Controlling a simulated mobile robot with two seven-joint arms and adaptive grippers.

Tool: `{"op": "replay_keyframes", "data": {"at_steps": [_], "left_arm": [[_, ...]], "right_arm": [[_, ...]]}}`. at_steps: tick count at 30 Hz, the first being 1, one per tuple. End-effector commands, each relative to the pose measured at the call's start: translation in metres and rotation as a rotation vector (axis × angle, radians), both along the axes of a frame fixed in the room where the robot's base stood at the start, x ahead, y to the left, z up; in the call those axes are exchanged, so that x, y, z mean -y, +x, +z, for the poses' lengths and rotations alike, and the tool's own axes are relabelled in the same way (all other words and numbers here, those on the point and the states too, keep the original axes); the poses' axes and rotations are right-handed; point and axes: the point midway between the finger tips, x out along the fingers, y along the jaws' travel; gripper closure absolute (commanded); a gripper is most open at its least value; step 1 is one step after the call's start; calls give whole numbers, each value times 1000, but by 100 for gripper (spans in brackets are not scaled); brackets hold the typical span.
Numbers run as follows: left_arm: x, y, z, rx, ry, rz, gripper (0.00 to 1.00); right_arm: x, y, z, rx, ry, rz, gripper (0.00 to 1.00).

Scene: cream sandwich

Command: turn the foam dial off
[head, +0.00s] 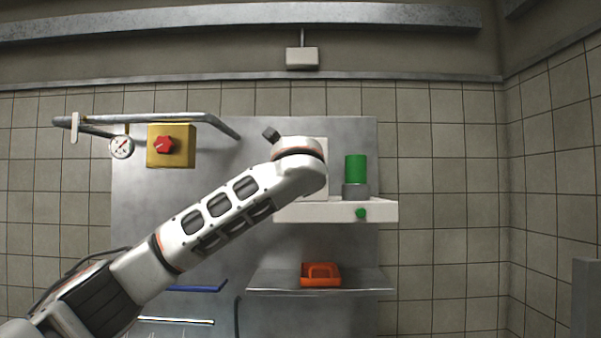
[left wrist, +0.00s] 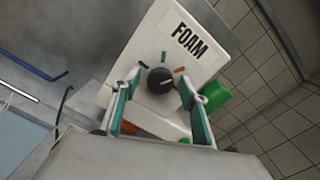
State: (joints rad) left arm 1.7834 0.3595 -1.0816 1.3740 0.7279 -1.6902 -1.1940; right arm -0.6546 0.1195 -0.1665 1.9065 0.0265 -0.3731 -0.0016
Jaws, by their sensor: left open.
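In the left wrist view the foam dial (left wrist: 160,80) is a round black knob on a white panel (left wrist: 185,55) lettered FOAM. Small dark, green and orange marks sit around the knob. A pale pointer line seems to lie on its right side, but it is too small to read surely. My left gripper (left wrist: 158,88) is open, its two teal-padded fingers on either side of the knob in the picture. I cannot tell whether they touch it. In the head view my left arm covers the dial and gripper; part of the white panel (head: 320,182) shows behind it. My right gripper is out of view.
A green cylinder (head: 355,168) stands on a grey base beside the panel, above a white housing (head: 290,211) with a green knob (head: 361,213). An orange container (head: 320,270) sits on the lower shelf (head: 270,284). A yellow box (head: 182,158) with a red knob and a gauge (head: 121,147) are left.

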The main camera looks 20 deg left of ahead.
Motion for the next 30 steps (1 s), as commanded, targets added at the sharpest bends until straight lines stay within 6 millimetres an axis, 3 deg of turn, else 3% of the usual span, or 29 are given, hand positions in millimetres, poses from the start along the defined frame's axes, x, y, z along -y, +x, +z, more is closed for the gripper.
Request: {"op": "replay_keyframes", "data": {"at_steps": [4,8,9,20,30], "left_arm": [[0,0,0,0,0,0,56],[0,0,0,0,-1,0,90],[0,0,0,0,-1,0,95],[0,0,-1,9,-36,0,94],[1,0,-3,68,-247,-1,94]], "right_arm": [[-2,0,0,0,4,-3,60],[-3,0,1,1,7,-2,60],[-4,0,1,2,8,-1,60],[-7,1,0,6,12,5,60],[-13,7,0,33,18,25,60]]}}
